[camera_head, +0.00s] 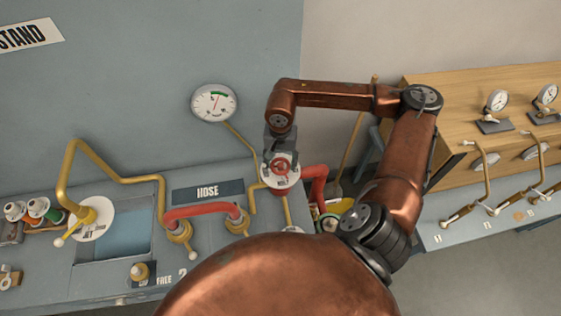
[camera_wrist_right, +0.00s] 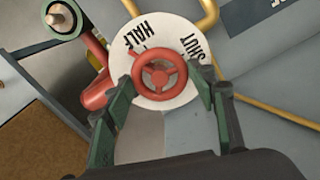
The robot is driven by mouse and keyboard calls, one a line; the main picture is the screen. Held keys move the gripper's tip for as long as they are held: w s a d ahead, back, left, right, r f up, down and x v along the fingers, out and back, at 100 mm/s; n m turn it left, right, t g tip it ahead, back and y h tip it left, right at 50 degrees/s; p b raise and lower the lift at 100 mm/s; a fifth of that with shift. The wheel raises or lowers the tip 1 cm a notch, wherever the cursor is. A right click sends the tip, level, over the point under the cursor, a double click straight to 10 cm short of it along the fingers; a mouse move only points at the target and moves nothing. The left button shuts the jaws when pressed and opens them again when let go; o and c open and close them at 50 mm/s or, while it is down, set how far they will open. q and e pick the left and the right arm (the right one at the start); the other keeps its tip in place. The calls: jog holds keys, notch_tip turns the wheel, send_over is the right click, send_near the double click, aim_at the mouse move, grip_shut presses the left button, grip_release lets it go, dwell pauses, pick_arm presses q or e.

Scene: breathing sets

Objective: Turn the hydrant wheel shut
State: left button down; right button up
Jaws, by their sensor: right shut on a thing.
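The red hydrant wheel (camera_wrist_right: 160,75) sits in front of a round white dial plate (camera_wrist_right: 150,34) marked HALF and SHUT. In the wrist view a small red nub on the wheel's upper left points toward HALF. The wheel also shows in the head view (camera_head: 281,167), left of a red pipe. My right gripper (camera_wrist_right: 166,86) is shut on the wheel, with one green finger on each side of it. In the head view its hand (camera_head: 280,150) comes down on the wheel from above. My left gripper is out of view.
A pressure gauge (camera_head: 214,102) is on the wall above the wheel. A red hose (camera_head: 203,211) and a brass pipe (camera_head: 112,170) stand on the panel to the left. A wooden bench (camera_head: 450,100) with gauges and levers is at the right.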

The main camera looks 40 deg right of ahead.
aim_at(281, 164)
jog(key=o, duration=1.2)
jog(key=shift+c, duration=0.2)
jog(key=shift+r, duration=0.1)
notch_tip(281, 164, up, 12)
